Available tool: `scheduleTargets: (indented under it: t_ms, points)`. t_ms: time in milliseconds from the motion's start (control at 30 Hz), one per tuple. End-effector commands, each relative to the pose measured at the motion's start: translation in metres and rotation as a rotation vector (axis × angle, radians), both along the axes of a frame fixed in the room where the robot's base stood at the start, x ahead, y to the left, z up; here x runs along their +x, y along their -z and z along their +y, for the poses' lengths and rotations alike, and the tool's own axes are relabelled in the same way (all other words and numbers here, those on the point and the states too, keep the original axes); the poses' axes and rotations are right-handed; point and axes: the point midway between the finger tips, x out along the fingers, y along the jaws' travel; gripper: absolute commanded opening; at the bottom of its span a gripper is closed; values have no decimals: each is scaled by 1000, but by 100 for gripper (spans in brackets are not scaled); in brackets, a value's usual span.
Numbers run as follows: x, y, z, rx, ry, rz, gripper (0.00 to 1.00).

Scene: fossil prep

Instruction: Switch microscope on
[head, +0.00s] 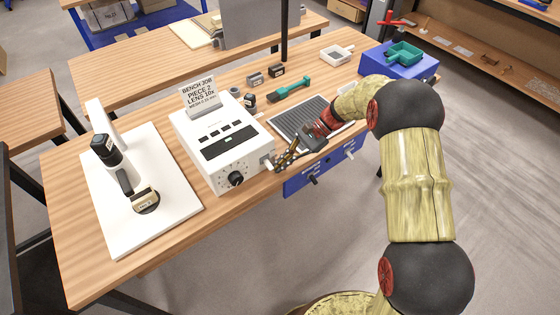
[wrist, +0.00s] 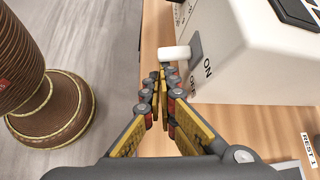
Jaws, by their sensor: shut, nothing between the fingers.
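The microscope (head: 112,160) stands on a white base board at the left of the bench. A white control box (head: 205,150) is beside it, with a black knob on its front. On the box's side, the wrist view shows a white switch lever (wrist: 176,53) on a grey plate (wrist: 196,50). ON and partly hidden OFF lettering sits near the plate; I cannot tell which position the lever is in. My gripper (head: 272,163) is shut and empty at the box's right side. Its fingertips (wrist: 162,72) are close to the lever; contact is unclear.
A dark ribbed mat (head: 299,118), a green-handled tool (head: 290,90) and small dark blocks lie behind my gripper. A blue stand (head: 400,62) carries a green scoop. Blue drawers (head: 315,172) hang under the bench edge.

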Motion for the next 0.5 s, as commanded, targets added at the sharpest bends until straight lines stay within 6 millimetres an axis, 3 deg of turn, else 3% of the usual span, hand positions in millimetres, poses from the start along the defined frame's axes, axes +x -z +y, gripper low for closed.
scheduleTargets:
  t_ms: [33,500]
  points:
    - [-1,-8,1,-13,-2,21,0]
    - [-5,-21,-2,-199,-3,296,0]
